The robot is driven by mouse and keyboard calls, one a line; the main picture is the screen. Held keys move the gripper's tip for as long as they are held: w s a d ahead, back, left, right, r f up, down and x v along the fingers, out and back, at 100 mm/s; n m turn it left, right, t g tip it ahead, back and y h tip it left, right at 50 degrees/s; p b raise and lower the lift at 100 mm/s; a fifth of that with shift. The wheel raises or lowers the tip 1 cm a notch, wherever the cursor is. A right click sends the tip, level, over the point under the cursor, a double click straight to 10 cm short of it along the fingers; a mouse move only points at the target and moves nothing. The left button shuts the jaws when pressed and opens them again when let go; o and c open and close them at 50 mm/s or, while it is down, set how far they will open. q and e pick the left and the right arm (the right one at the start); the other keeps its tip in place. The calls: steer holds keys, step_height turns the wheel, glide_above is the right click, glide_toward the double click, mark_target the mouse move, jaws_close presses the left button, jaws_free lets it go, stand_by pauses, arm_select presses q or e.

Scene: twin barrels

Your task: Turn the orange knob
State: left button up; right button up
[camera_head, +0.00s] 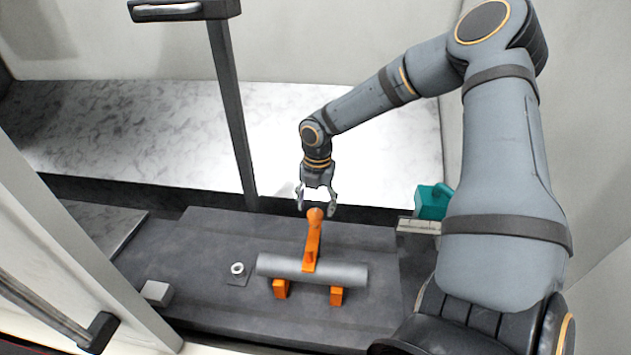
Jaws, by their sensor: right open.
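An orange knob (315,216) tops an orange lever (313,245) that rises from a grey horizontal cylinder (342,272). The cylinder rests on orange supports (336,295) on a dark grey surface. My right gripper (316,207) comes down from above, its fingers open and spread on either side of the knob in this view. I cannot tell whether the fingers touch it. My left gripper is not in view.
A small white ring (237,268) sits left of the cylinder on the dark board (205,240). A light grey block (156,292) lies further left. A teal object (432,201) stands at right. A dark post (232,110) rises behind, and a white panel (70,250) borders the left.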

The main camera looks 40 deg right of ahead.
steer(key=shift+f, duration=0.45)
steer(key=shift+a+f, duration=0.15)
steer(key=shift+f, duration=0.15)
steer(key=shift+s+a+f, duration=0.1)
steer(key=shift+s, duration=0.05)
steer(key=shift+f, duration=0.1)
steer(key=c, duration=1.1)
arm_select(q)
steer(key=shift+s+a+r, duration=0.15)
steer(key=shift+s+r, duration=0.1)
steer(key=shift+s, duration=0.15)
arm_select(e)
steer(key=shift+c, duration=0.2)
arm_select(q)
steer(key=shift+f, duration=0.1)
